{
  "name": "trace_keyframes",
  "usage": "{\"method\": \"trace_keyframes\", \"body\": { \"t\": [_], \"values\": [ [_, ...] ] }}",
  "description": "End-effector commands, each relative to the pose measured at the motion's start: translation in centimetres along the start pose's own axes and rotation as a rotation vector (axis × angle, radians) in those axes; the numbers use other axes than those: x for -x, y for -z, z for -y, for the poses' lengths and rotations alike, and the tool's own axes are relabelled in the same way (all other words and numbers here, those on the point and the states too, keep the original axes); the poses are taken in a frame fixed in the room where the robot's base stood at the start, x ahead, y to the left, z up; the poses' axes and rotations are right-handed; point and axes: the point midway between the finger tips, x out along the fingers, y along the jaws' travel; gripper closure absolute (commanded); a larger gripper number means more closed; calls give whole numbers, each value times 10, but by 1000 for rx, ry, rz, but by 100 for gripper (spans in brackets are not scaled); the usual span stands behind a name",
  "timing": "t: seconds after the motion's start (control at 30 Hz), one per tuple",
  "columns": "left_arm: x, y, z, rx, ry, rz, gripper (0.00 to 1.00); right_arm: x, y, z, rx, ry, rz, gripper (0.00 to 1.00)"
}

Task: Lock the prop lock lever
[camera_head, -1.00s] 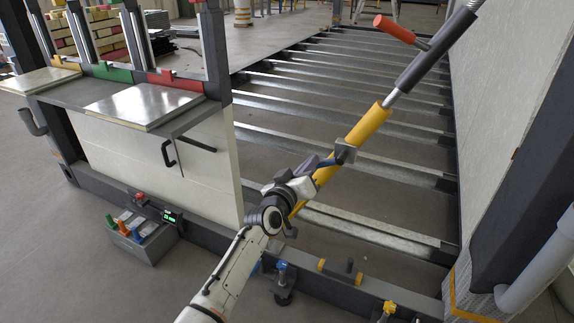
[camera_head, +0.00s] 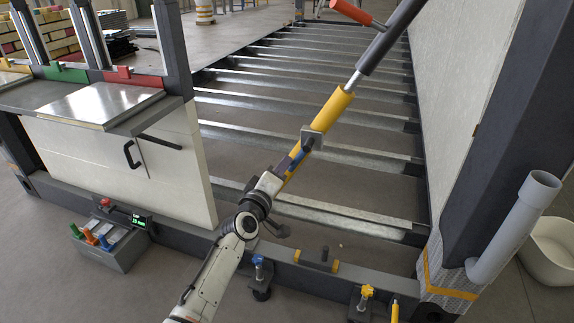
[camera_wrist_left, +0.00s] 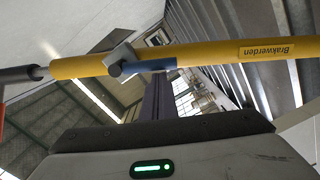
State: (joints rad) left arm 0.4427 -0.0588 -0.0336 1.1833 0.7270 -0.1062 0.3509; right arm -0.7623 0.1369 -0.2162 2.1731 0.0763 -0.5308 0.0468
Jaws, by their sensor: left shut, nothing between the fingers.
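The yellow prop tube (camera_head: 338,102) slants up to the right in the head view, with a grey clamp (camera_head: 312,137) around it. A blue lever (camera_head: 303,150) sits at this clamp, close along the tube. In the left wrist view the tube (camera_wrist_left: 220,53) crosses the picture and the blue lever (camera_wrist_left: 155,66) lies just under it, beside the grey clamp block (camera_wrist_left: 121,59). My left gripper (camera_head: 296,154) is shut and empty, with its dark fingers (camera_wrist_left: 158,98) at the lever; whether they touch it I cannot tell. My right gripper is not in view.
A dark rod with a red handle (camera_head: 351,11) continues the prop upward. A pale panel (camera_head: 461,100) and dark post stand at right. A steel-topped cabinet (camera_head: 95,104) stands at left. The frame's lower beam (camera_head: 198,240) and yellow-handled fittings (camera_head: 367,291) lie below my arm.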

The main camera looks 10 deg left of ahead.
Motion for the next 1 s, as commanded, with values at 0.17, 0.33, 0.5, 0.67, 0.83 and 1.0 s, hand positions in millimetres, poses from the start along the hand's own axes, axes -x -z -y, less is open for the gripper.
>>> {"method": "trace_keyframes", "body": {
  "t": [0.17, 0.33, 0.5, 0.67, 0.83, 1.0],
  "values": [
    [1, -3, 2, 5, 3, 5, 100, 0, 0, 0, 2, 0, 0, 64],
    [1, -3, 2, 4, 4, 6, 100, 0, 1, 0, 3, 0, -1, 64],
    [1, -1, 2, 3, 4, 7, 100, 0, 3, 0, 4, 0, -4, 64],
    [4, 16, -2, 0, 2, 7, 100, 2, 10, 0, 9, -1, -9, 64],
    [22, 33, -5, 4, 1, 13, 100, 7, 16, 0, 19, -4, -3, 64],
    [60, 34, -6, 4, -1, 10, 100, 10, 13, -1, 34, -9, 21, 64]
  ]
}}
